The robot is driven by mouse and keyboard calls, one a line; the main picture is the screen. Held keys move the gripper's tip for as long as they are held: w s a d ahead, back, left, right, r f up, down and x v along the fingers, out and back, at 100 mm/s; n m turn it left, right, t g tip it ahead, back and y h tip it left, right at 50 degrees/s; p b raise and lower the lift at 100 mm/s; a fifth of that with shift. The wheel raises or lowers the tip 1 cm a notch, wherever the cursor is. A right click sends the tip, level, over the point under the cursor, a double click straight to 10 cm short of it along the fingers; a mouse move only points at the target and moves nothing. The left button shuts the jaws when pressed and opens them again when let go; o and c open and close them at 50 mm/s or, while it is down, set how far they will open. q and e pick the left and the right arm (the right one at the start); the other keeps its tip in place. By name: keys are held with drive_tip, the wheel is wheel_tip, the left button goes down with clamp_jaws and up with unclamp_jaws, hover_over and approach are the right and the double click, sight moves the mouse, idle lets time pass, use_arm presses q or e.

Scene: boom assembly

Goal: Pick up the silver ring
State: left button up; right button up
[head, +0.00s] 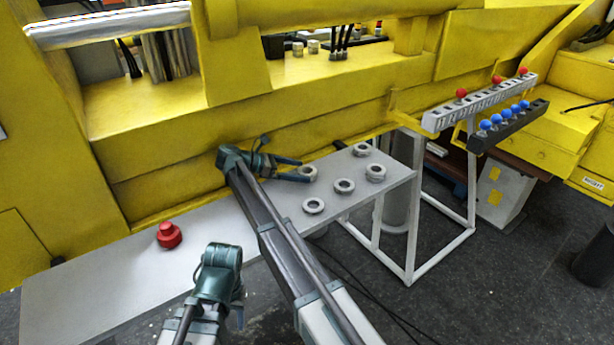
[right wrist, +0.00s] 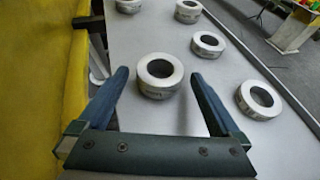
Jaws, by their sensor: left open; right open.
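Several silver rings lie flat on the grey table. The closest ring to my right gripper (head: 301,170) is this silver ring (head: 313,175), at the table's far edge; it also shows in the right wrist view (right wrist: 160,92). My right gripper's two fingers are open and empty, with that ring between and just beyond their tips. Other rings are a ring at the front (head: 305,208), a middle ring (head: 344,192), a right ring (head: 375,179) and a back ring (head: 361,155). My left gripper (head: 222,262) is in front of the table, away from the rings; its fingers are mostly hidden.
A red button-like knob (head: 169,236) stands on the left part of the table (head: 110,275). The yellow machine (head: 170,165) rises along the table's far edge. Racks with red knobs (head: 478,103) and blue knobs (head: 508,127) stand at the right.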

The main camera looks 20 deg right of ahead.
sight(307, 172)
drive_tip(key=b+x, duration=0.1)
drive_tip(key=x, duration=0.2)
drive_tip(key=shift+d, duration=0.15)
clamp_jaws()
idle(0.3)
